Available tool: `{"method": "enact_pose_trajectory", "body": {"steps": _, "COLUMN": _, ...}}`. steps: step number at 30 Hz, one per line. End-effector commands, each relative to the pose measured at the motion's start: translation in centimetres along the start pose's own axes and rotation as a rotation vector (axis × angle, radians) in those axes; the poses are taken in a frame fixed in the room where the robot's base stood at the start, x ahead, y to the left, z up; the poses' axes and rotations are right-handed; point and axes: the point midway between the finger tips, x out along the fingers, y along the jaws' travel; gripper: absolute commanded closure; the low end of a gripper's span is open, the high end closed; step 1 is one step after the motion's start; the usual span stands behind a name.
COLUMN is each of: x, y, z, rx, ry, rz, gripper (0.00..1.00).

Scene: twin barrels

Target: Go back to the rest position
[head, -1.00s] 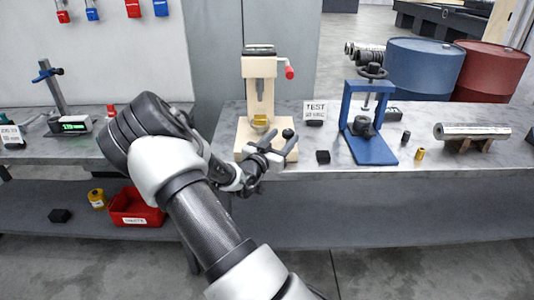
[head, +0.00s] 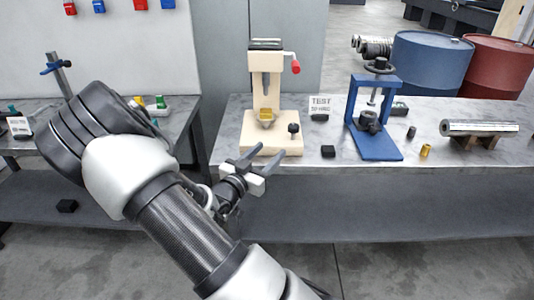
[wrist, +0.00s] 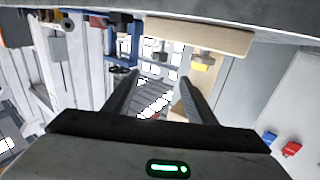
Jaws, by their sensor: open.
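My gripper (head: 262,160) is open and empty, in front of the right workbench's front edge, below and left of the cream press. In the wrist view my gripper (wrist: 160,88) shows its two dark fingers spread apart with nothing between them. The cream press (head: 266,95) stands upright on the bench, with a red handle and a yellow piece (head: 266,115) at its middle. It also shows in the wrist view (wrist: 200,38), rotated.
On the right workbench (head: 330,176) stand a blue press (head: 374,145), a small black block (head: 328,151), a brass cylinder (head: 425,150) and a silver cylinder (head: 480,127) on a stand. Blue (head: 430,65) and red (head: 495,68) barrels stand behind. A left bench (head: 188,118) is partly hidden by my arm.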

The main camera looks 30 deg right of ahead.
Motion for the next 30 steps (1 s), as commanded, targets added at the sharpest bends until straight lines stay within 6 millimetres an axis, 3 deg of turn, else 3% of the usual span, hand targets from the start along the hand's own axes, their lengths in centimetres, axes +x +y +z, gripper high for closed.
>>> {"method": "enact_pose_trajectory", "body": {"steps": 10, "x": 0.0, "y": -0.3, "z": 0.2, "rx": 0.015, "ry": -0.04, "rz": -0.01, "gripper": 0.49}}
{"method": "enact_pose_trajectory", "body": {"steps": 14, "x": -0.8, "y": -2.2, "z": 1.2, "rx": 0.077, "ry": -0.221, "rz": -0.076, "gripper": 0.49}}
{"method": "enact_pose_trajectory", "body": {"steps": 16, "x": -2.1, "y": -4.1, "z": 1.6, "rx": 0.123, "ry": -0.367, "rz": -0.148, "gripper": 0.49}}
{"method": "enact_pose_trajectory", "body": {"steps": 20, "x": -6.6, "y": -7.8, "z": 0.3, "rx": 0.178, "ry": -0.627, "rz": -0.336, "gripper": 0.49}}
{"method": "enact_pose_trajectory", "body": {"steps": 24, "x": -12.9, "y": -9.8, "z": -3.5, "rx": 0.172, "ry": -0.834, "rz": -0.566, "gripper": 0.49}}
{"method": "enact_pose_trajectory", "body": {"steps": 27, "x": -17.7, "y": -9.2, "z": -7.0, "rx": 0.116, "ry": -0.929, "rz": -0.73, "gripper": 0.49}}
{"method": "enact_pose_trajectory", "body": {"steps": 30, "x": -22.2, "y": -7.0, "z": -10.1, "rx": 0.016, "ry": -0.984, "rz": -0.872, "gripper": 0.49}}
